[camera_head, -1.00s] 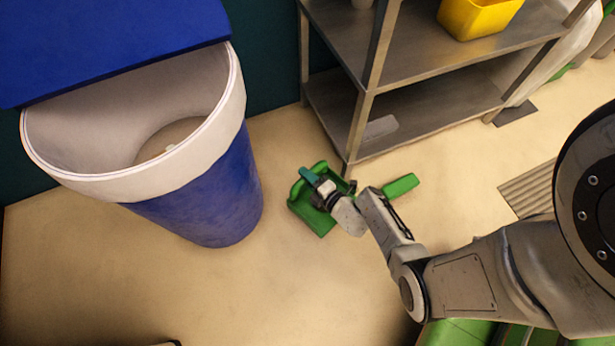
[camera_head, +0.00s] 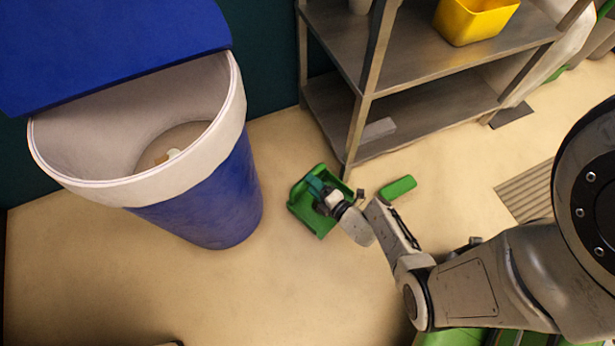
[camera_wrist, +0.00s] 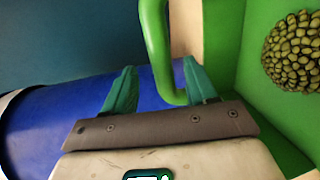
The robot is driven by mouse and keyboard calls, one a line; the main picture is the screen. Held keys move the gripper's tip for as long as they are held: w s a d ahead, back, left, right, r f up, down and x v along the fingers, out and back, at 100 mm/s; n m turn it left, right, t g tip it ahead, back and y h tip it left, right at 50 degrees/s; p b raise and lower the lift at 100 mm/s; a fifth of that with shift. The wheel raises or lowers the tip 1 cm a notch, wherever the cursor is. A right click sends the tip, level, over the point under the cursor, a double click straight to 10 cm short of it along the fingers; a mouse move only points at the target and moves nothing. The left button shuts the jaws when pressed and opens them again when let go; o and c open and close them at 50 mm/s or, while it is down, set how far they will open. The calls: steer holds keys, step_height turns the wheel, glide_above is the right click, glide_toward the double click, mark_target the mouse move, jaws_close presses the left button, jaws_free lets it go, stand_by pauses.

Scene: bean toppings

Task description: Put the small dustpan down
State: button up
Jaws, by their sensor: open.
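The small green dustpan (camera_head: 313,222) appears to rest on the floor between the blue bin and the metal shelf. My gripper (camera_head: 316,187) is over it, with its teal fingers spread. In the wrist view, a green curved bar (camera_wrist: 155,45), apparently the dustpan's handle, reaches down between the open fingers (camera_wrist: 160,85), closer to the right one. The fingers do not look closed on it. The dustpan's green inside (camera_wrist: 245,65) fills the right of that view, with a pile of brown-green beans (camera_wrist: 292,52) in it.
A large blue bin (camera_head: 205,205) with a white rim stands at the left; small bits lie inside it. A metal shelf (camera_head: 430,105) with a yellow container (camera_head: 475,20) is behind. A green block-like object (camera_head: 397,188) lies right of the dustpan.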

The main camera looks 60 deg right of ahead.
steer(key=p+v, duration=0.3)
steer(key=v, duration=0.5)
steer(key=a+r+n+g+y, duration=0.35)
steer(key=a+n+y, duration=0.35)
steer(key=n, duration=1)
steer(key=a+r+n+g+y, duration=0.3)
steer(key=a+n+g+y, duration=0.3)
steer(key=n, duration=1)
steer(key=s+d+r+n+g+h, duration=0.2)
steer(key=r+n+h, duration=0.2)
steer(key=r+n, duration=0.4)
steer(key=s+d+r+n+g+h, duration=0.2)
steer(key=r+n+h, duration=0.3)
steer(key=n, duration=1)
step_height(320, 180, up, 3)
steer(key=shift+s+d+g, duration=0.2)
steer(key=shift+d+g, duration=0.15)
steer(key=shift+d, duration=0.45)
step_height(320, 180, up, 38)
steer(key=p, duration=3.8)
steer(key=shift+r, duration=0.15)
